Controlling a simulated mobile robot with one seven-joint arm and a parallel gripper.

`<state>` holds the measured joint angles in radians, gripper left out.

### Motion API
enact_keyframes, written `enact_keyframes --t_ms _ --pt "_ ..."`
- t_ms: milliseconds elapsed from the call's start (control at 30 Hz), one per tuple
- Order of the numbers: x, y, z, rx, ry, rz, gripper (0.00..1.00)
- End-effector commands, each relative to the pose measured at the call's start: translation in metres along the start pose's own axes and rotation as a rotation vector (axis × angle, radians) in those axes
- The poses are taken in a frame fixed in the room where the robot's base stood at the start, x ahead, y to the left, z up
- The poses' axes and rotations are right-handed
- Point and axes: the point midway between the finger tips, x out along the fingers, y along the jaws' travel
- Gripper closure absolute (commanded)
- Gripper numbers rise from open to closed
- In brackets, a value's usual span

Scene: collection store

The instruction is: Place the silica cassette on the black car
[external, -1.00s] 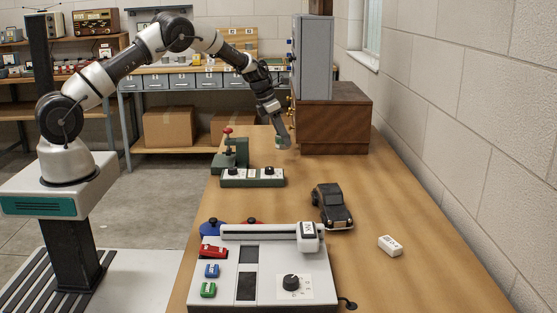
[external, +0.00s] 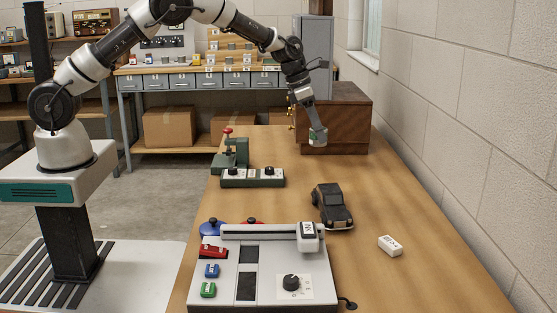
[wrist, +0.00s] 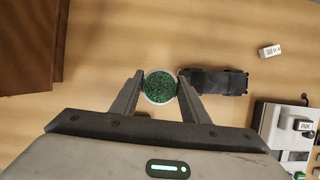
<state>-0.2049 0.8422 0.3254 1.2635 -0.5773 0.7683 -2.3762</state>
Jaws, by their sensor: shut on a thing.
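My gripper (external: 317,138) is shut on the silica cassette (wrist: 160,86), a round piece with a pale rim and green granules on its face. It is held between the two fingers above the table. In the external view the cassette (external: 317,141) shows small at the fingertips, in front of the wooden cabinet. The black car (external: 332,206) stands on the table, nearer the camera than my gripper. In the wrist view the car (wrist: 218,80) lies just right of the right finger, lower down on the table; the finger covers its near end.
A white device with a slider and knob (external: 320,268) stands at the front of the table (external: 420,280). A small white labelled block (external: 390,245) lies right of the car. A green two-knob box (external: 252,179) and the wooden cabinet (external: 345,115) stand behind. Table around the car is mostly clear.

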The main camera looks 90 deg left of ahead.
Motion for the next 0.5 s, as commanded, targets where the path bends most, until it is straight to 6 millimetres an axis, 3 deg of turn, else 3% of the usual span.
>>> enact_keyframes --t_ms 33,200,333,500 --pt "-0.006 -0.029 0.011 0.035 -0.001 -0.014 0.82" --pt "-0.014 -0.103 0.028 0.116 -0.002 -0.047 0.82" --pt "-0.018 -0.140 0.033 0.157 -0.002 -0.064 0.82" --pt "-0.017 -0.161 0.033 0.180 -0.001 -0.075 0.82"
